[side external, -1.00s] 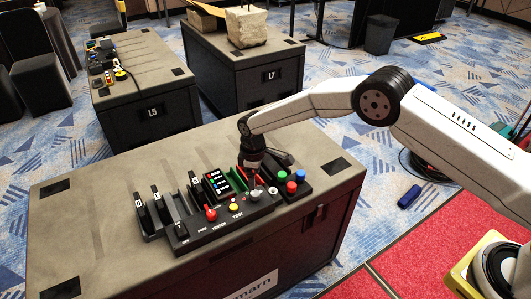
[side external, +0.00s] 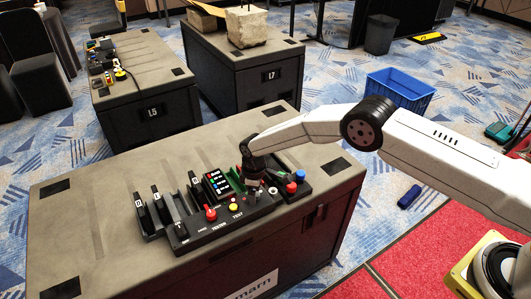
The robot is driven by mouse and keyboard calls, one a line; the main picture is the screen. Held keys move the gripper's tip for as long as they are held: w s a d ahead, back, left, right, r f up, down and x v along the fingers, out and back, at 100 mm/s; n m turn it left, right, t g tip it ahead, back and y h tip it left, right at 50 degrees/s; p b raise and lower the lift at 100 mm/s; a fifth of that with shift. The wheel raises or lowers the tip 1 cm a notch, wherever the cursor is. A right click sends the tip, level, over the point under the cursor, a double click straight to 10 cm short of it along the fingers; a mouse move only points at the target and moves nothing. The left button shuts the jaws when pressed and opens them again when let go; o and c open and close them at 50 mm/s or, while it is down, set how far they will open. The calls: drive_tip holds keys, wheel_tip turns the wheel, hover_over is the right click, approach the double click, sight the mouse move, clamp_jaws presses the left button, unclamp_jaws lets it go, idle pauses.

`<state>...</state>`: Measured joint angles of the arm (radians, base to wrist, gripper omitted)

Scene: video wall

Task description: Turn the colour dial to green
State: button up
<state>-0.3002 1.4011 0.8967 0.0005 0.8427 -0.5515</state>
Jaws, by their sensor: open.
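A dark control panel (side external: 225,222) lies along the front of the near case. It carries a red knob (side external: 211,214), a yellow button (side external: 234,207) and a small pale knob (side external: 273,190). A black block with a column of coloured marks (side external: 217,184) stands behind them. I cannot tell for sure which part is the colour dial. My gripper (side external: 256,185) is low over the right part of the panel, open, left of the pale knob. Its fingertips are too small and dark to show whether they touch anything, and they hide the panel part beneath them.
A red button (side external: 291,188) and a blue button (side external: 300,175) sit just right of my gripper. Black upright modules (side external: 164,207) stand at the panel's left. The case top (side external: 100,215) is clear further left. A blue crate (side external: 401,88) stands on the floor behind.

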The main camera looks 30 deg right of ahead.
drive_tip(key=shift+c, duration=0.2)
clamp_jaws()
drive_tip(key=shift+m, duration=0.5)
drive_tip(key=m, duration=0.2)
drive_tip(key=shift+m, duration=0.3)
drive_tip(key=m, duration=0.4)
drive_tip(key=shift+o, duration=0.2)
unclamp_jaws()
